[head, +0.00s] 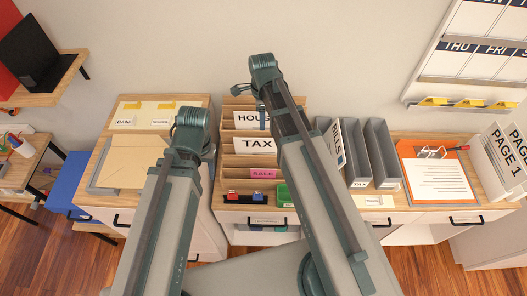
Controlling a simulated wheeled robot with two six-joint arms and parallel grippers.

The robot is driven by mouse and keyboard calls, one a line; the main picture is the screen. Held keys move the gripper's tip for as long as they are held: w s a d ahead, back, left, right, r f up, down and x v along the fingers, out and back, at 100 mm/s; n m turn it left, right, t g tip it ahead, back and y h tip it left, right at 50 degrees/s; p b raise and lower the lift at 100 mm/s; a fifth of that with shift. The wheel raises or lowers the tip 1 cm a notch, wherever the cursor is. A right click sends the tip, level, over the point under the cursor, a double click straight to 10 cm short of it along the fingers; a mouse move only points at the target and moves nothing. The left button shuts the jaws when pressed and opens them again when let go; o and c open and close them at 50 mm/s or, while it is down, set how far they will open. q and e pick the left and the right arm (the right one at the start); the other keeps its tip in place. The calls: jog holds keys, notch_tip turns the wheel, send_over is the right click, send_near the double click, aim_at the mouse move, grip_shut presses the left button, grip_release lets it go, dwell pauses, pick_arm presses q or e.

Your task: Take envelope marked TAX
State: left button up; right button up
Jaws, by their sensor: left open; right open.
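A white flat piece marked TAX (257,146), the envelope by its marking, stands upright in a wooden tiered sorter (250,174) on the cabinet top. A white piece with a partly hidden HOUS marking (247,117) stands behind it, and a pink SALE piece (262,174) in front. What look like the fingers of my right gripper (250,104) are apart and empty at the sorter's back, above and behind the TAX piece. My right arm covers the sorter's right side. My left arm reaches up left of the sorter; its gripper is hidden behind the arm.
A grey tray with brown envelopes (132,163) lies on the left. Grey upright files (381,150) stand right of the sorter, one with a small TAX label. An orange clipboard (430,170) lies further right.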

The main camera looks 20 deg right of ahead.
aim_at(263, 142)
notch_tip(263, 142, down, 7)
jog(key=b, duration=0.6)
jog(key=shift+s, duration=0.1)
jog(key=f+b, duration=0.5)
jog(key=shift+s+f, duration=0.1)
jog(key=shift+s, duration=0.2)
grip_shut()
dwell(0.9)
